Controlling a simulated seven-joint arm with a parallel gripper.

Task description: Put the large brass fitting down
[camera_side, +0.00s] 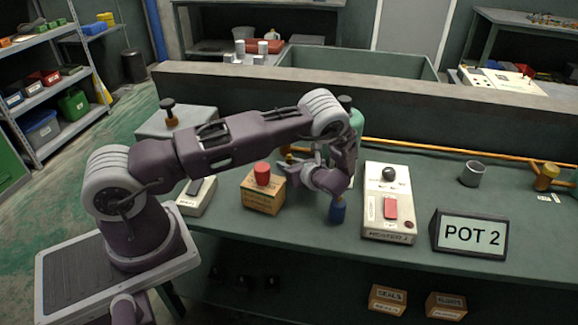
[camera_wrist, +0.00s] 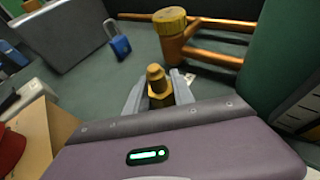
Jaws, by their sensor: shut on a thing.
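The large brass fitting (camera_wrist: 160,88) sits between the fingers of my gripper (camera_wrist: 158,95) in the wrist view, its hex body gripped and its narrower tip showing. In the side view my gripper (camera_side: 300,165) is above the green bench, behind and to the right of a cardboard box. A small bit of the brass fitting (camera_side: 289,158) shows at the fingertips there. Its lower end is hidden, and I cannot tell whether it touches the bench.
A cardboard box (camera_side: 263,192) with a red knob on top stands close to my gripper. A copper pipe with a brass cap (camera_wrist: 172,20) and a blue padlock (camera_wrist: 119,45) lie beyond the fingers. The heater (camera_side: 389,205) and a metal cup (camera_side: 472,174) stand to the right.

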